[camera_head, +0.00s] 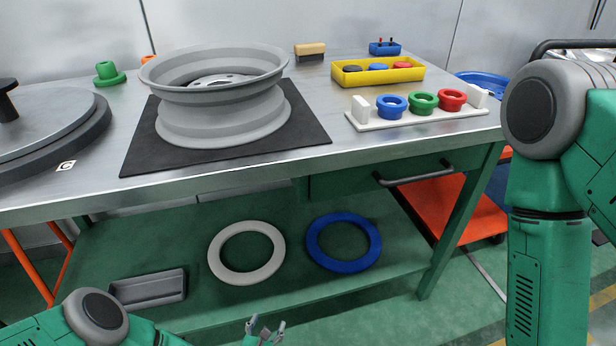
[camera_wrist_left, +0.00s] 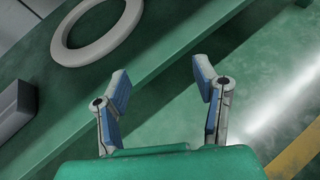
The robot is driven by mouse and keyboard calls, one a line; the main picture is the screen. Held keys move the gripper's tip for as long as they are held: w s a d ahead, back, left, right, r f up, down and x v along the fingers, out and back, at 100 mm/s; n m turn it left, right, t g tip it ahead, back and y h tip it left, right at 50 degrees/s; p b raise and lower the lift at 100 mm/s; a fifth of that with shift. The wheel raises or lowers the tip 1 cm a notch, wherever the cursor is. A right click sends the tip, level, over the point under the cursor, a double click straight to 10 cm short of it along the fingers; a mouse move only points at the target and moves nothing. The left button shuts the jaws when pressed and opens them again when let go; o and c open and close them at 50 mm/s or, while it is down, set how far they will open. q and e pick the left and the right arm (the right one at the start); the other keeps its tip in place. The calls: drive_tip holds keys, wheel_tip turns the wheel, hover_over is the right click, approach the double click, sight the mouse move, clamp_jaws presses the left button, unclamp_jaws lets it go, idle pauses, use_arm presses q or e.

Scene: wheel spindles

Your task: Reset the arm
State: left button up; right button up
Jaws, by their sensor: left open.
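My left gripper (camera_head: 265,331) shows at the bottom middle of the head view, in front of the table's lower shelf. It is open and empty. In the left wrist view its two blue-padded fingers (camera_wrist_left: 163,95) stand apart, with only the green shelf edge and floor behind them. My left arm (camera_head: 95,318) comes in low at the bottom left. My right arm (camera_head: 548,215) stands at the right edge, bent at a large grey joint. The right gripper is outside both views.
A metal table (camera_head: 360,146) holds a grey wheel rim (camera_head: 222,118) on a black mat, a white rack (camera_head: 420,119) with coloured rings, and a yellow tray (camera_head: 408,74). The lower shelf (camera_head: 190,233) carries a white ring (camera_head: 217,262), a blue ring (camera_head: 314,247) and a grey tray (camera_head: 148,287).

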use_arm(q)
drive_tip(key=s+d+r+m+g+h, duration=0.25)
drive_tip(key=s+m, duration=0.35)
drive_tip(key=m, duration=0.3)
drive_tip(key=s+d+r+m+g+h, duration=0.1)
drive_tip(key=s+r+m+g, duration=0.4)
drive_tip(key=m, duration=0.4)
drive_tip(key=s+a+r+m+g+y, duration=0.25)
drive_tip(key=s+a+r+m, duration=0.45)
drive_tip(key=a, duration=0.4)
drive_tip(key=s+a+r+m+g+y, duration=0.2)
drive_tip(key=s+a+r+m+y, duration=0.2)
drive_tip(key=s+a+m, duration=0.5)
wheel_tip(320, 180, up, 11)
drive_tip(key=w+p, duration=0.1)
drive_tip(key=p, duration=1.1)
drive_tip(key=shift+a+r+n+h, duration=0.15)
drive_tip(key=shift+a+n+h, duration=0.15)
drive_tip(key=shift+a+n, duration=0.1)
